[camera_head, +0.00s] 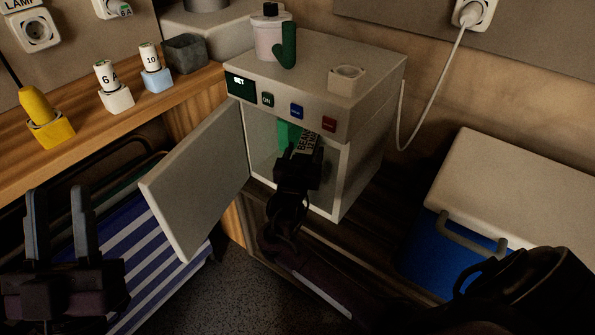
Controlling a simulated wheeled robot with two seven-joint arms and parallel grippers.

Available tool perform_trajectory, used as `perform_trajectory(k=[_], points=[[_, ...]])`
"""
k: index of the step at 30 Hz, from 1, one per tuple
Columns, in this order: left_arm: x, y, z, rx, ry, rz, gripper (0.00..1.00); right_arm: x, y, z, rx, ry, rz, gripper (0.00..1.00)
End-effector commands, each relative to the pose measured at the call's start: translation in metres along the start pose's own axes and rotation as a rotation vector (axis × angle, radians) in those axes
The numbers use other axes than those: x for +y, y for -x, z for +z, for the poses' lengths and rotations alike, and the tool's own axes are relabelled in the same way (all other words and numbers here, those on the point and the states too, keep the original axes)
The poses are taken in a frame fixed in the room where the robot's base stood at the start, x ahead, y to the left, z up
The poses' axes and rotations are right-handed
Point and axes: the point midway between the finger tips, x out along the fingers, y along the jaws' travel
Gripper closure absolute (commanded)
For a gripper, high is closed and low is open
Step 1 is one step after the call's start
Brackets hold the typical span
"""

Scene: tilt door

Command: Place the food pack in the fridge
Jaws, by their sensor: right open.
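The fridge (375,85) is a small white box with its door (200,180) swung open to the left. Inside its opening is the food pack (308,143), green with a pale label whose lettering is partly cut off. My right gripper (299,155) reaches into the opening, its jaws open right at the pack and hiding its lower part. I cannot tell whether the fingers touch the pack. My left gripper (60,220) is at the lower left, open and empty, its two fingers pointing up, apart from the door.
A pale canister (268,38) and a green hook-shaped item (289,50) are on the fridge top. A wooden shelf (185,95) holds several small items at left. A blue and white cooler (520,185) stands at right. A power cord (425,95) hangs behind.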

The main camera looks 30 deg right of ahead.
Motion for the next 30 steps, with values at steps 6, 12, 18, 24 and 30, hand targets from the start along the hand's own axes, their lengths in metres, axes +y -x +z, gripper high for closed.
perform_trajectory(k=[6, 12, 18, 24, 30], points=[[0.001, 0.013, 0.051, -0.263, 0.010, -0.005, 0.64, 0.000, 0.031, -0.001, -0.003, 0.000, -0.001, 0.37], [0.004, 0.037, 0.094, -0.491, 0.021, -0.006, 0.64, 0.000, 0.060, -0.001, -0.002, 0.000, -0.001, 0.37], [0.006, 0.060, 0.122, -0.658, 0.029, -0.006, 0.64, 0.000, 0.082, 0.000, -0.002, 0.000, 0.000, 0.37], [0.007, 0.072, 0.134, -0.731, 0.033, -0.006, 0.64, 0.000, 0.092, 0.000, 0.000, 0.000, 0.001, 0.37], [0.007, 0.073, 0.135, -0.738, 0.034, -0.006, 0.64, -0.004, 0.095, 0.000, -0.007, -0.007, -0.039, 0.37]])
